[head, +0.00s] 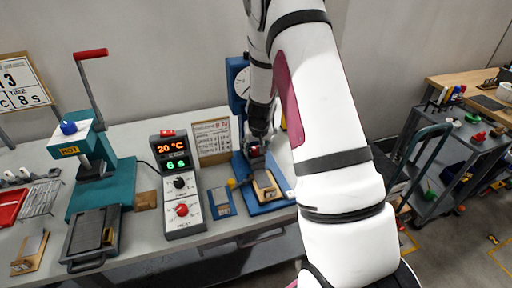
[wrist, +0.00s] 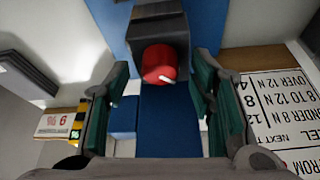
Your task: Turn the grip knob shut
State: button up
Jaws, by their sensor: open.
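The red grip knob (wrist: 160,64), with a white pointer mark, sits on a dark grey block (wrist: 158,25) of the blue stand. It also shows small in the head view (head: 254,151), partly hidden by my gripper. My gripper (wrist: 160,95) is open, with one teal-padded finger on each side of the knob. In the wrist view gaps show between the fingers and the knob, and I see no contact. In the head view my gripper (head: 262,125) is at the blue stand (head: 238,98), which carries a round dial (head: 242,82).
A wooden block (head: 265,187) lies on the stand's base. Left of it are a control box (head: 178,185) reading 20 °C and 6 s, and a teal press (head: 95,165) with a red-handled lever. A sign board (head: 211,141) stands close behind. A grey cart (head: 462,150) is at right.

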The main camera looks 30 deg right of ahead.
jog(key=shift+c, duration=0.4)
jog(key=c, duration=1.1)
jog(key=shift+f, duration=0.1)
jog(key=m, duration=0.2)
jog(key=m+g+h+b, duration=0.1)
jog(key=shift+w+a+m, duration=0.15)
jog(key=shift+a+m, duration=0.05)
jog(key=shift+m, duration=0.2)
jog(key=m+g+h+b, duration=0.1)
jog(key=m, duration=0.2)
jog(key=shift+w, duration=0.1)
jog(key=shift+m+g+b, duration=0.45)
jog(key=shift+m+g, duration=0.15)
jog(key=shift+m, duration=1.1)
